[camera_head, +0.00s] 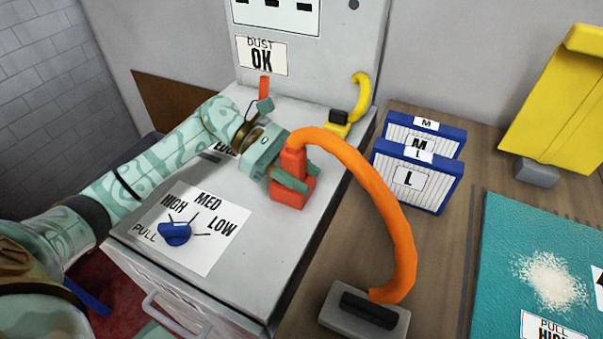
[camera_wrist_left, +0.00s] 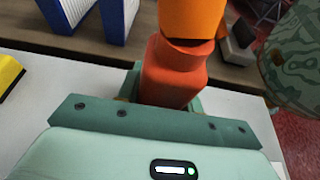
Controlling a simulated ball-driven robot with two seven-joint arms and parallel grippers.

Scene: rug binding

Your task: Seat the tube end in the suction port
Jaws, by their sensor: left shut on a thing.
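An orange tube (camera_head: 385,195) arches over the machine's grey top. One end is in a red-orange cuff (camera_head: 292,160), and the other comes down at a grey block with a black slot (camera_head: 365,310). My left gripper (camera_head: 303,178) is shut on the cuff, with its fingers around it. A red-orange block (camera_head: 290,197) shows just below the fingers; I cannot tell whether it is the suction port or whether the cuff sits in it. In the left wrist view, the cuff (camera_wrist_left: 172,72) stands between the fingers under the tube (camera_wrist_left: 193,18), and its lower end is hidden. My right gripper is not in view.
A yellow hose (camera_head: 362,90) stands at the machine's back right, and a red lever (camera_head: 265,88) behind my gripper. A blue knob (camera_head: 174,233) is at the front. Two blue-framed filters (camera_head: 416,180) stand on the wooden bench, right of the tube. A teal mat (camera_head: 500,245) lies farther right.

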